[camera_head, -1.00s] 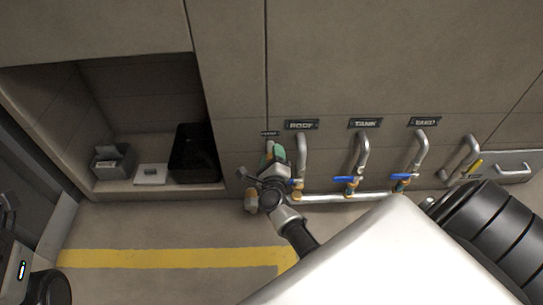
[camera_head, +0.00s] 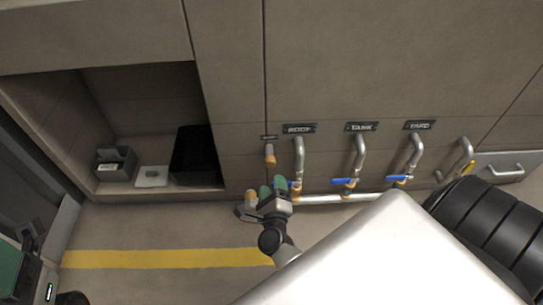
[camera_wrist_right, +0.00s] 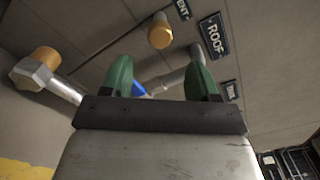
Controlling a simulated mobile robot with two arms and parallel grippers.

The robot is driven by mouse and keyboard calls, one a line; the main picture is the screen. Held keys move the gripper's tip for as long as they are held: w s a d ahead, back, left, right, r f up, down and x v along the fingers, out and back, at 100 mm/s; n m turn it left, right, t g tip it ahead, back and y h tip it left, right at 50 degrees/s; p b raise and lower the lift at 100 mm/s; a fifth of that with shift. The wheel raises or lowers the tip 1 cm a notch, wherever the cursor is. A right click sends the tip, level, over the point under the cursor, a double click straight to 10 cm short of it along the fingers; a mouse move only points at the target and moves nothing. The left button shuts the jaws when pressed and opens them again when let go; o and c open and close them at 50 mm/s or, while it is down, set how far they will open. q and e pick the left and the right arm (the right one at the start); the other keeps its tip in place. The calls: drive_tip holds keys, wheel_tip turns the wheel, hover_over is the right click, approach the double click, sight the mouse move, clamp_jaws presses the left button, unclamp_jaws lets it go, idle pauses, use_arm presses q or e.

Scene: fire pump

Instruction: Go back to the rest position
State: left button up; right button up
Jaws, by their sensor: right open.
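My right gripper (camera_head: 268,188) is in front of the lower wall in the head view, below the small pipe with an orange end (camera_head: 269,155). In the right wrist view its two green fingers (camera_wrist_right: 160,80) stand apart with nothing between them. The orange-ended pipe (camera_wrist_right: 160,32) hangs beyond the fingers, apart from them. A pipe with a brass hex end (camera_wrist_right: 42,65) shows left of the fingers; its orange end (camera_head: 251,200) is beside the gripper in the head view.
Pipes with blue handles (camera_head: 343,182) stand right of my gripper, under the ROOF (camera_head: 299,128), TANK and YARD labels. A low silver pipe (camera_head: 335,199) runs along the wall. The left recess holds a grey box (camera_head: 115,165) and a black bin (camera_head: 193,157). Floor is open around the yellow line (camera_head: 165,258).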

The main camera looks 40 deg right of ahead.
drive_tip(key=shift+s+a, duration=0.2)
drive_tip(key=shift+s, duration=0.05)
idle(0.3)
